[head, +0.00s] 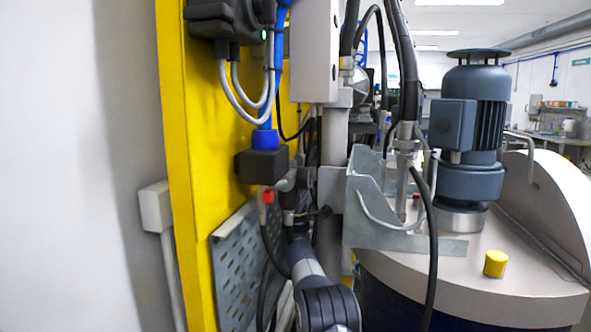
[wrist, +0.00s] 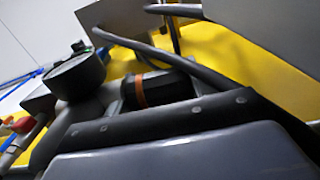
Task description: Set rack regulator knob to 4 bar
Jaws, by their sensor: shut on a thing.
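The regulator knob (wrist: 168,86) is a black cylinder with an orange ring, near the middle of the wrist view. My gripper (wrist: 150,98) is shut on it; the dark jaw parts and grey housing fill the lower part of that view. A round black pressure gauge (wrist: 82,78) sits just left of the knob. Its face is seen at a steep slant and its reading cannot be made out. In the head view my arm reaches up toward the yellow rack panel (head: 186,150), and the knob cannot be picked out there.
A dark block (head: 262,165) with a blue hose fitting (head: 264,138) and a red part (head: 267,197) sits by the rack. A perforated grey plate (head: 235,265) is below. Cables hang close around my arm. A drum with a motor (head: 472,130) stands right.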

